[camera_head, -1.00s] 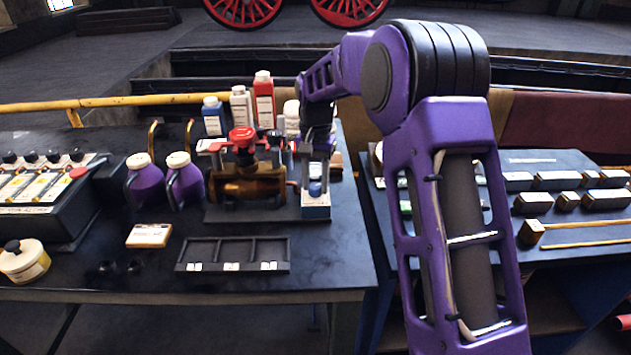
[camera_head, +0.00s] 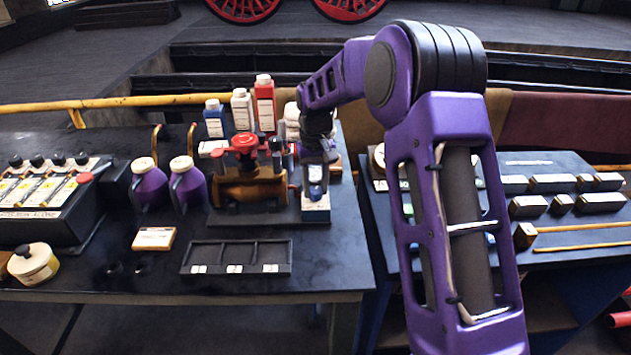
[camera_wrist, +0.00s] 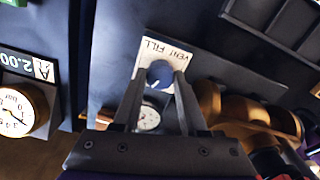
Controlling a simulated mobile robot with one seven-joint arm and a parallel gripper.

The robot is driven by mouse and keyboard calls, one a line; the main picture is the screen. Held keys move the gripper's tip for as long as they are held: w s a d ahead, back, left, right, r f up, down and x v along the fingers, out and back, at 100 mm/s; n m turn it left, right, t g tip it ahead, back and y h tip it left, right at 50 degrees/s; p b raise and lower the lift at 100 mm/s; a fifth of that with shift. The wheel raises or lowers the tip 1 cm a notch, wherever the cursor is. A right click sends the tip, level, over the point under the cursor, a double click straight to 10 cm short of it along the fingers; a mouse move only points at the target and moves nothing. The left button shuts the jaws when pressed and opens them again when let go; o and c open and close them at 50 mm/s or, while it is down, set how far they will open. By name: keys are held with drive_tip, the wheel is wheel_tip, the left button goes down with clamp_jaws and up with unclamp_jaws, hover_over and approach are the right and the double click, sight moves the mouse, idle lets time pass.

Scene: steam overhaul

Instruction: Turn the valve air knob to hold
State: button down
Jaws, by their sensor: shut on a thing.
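I cannot read a HOLD mark. A short pale line shows on the knob, but its exact setting is unclear. My gripper (camera_wrist: 160,80) is shut on the knob, one finger on each side. In the head view my gripper (camera_head: 315,160) points down onto the pale panel block (camera_head: 316,207), at the right of the brass valve (camera_head: 245,190) with its red handwheel (camera_head: 244,145). The knob is mostly hidden there.
A round gauge (camera_wrist: 148,118) shows between my fingers. Bottles (camera_head: 264,105) stand behind the valve and purple jugs (camera_head: 187,185) to its left. A divided black tray (camera_head: 238,247) lies in front. Another bench with metal blocks (camera_head: 552,183) is at the right.

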sight(316, 189)
drive_tip(key=shift+n+p, duration=0.7)
drive_tip(key=shift+n, duration=1.6)
drive_tip(key=shift+c, duration=2.2)
unclamp_jaws()
wheel_tip(316, 189, up, 18)
drive_tip(key=shift+f, duration=0.25)
